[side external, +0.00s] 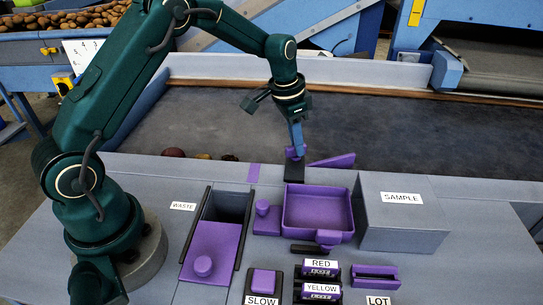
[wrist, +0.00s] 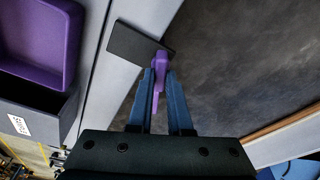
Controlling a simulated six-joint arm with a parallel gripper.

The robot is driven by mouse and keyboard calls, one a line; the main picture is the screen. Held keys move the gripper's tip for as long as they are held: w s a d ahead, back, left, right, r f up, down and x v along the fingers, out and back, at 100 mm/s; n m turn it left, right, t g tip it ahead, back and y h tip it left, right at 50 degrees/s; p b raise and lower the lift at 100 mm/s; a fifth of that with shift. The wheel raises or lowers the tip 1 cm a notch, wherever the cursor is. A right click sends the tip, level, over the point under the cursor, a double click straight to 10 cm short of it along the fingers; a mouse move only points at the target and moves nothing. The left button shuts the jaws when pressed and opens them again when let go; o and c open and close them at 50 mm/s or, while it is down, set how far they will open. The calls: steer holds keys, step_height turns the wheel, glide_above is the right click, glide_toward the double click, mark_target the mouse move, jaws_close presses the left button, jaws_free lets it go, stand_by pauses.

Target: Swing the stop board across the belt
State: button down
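The purple stop board (side external: 332,160) lies at the belt's near edge, pointing right along the edge in the side view. At its left end is a purple knob (side external: 292,154) by a black block (side external: 295,172). My gripper (side external: 297,147) points down at this knob. In the wrist view the knob (wrist: 160,62) shows between the two fingertips of my gripper (wrist: 159,74), with one finger on each side. Whether the fingers press on it is not clear. Part of the board is hidden behind the fingers there.
The dark belt (side external: 420,130) is clear beyond the board. Near the gripper are a purple tray (side external: 318,187), a waste chute (side external: 229,205) and the grey sample box (side external: 400,240). Purple buttons and labelled holders stand at the front. A few potatoes (side external: 173,153) lie at the belt's near left.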

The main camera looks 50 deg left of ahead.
steer(key=n+y, duration=0.1)
steer(key=n, duration=0.4)
steer(key=n+y, duration=0.1)
steer(key=n, duration=0.4)
stand_by(0.4)
steer(key=c, duration=1.1)
jaws_free()
steer(key=shift+w+a+v, duration=0.1)
steer(key=shift+w+v, duration=0.05)
steer(key=shift+v, duration=0.7)
steer(key=shift+w+a+v, duration=0.1)
steer(key=shift+w+v, duration=0.05)
steer(key=shift+v, duration=0.65)
steer(key=shift+w+a+v, duration=0.1)
steer(key=shift+w+v, duration=0.05)
steer(key=shift+v, duration=0.7)
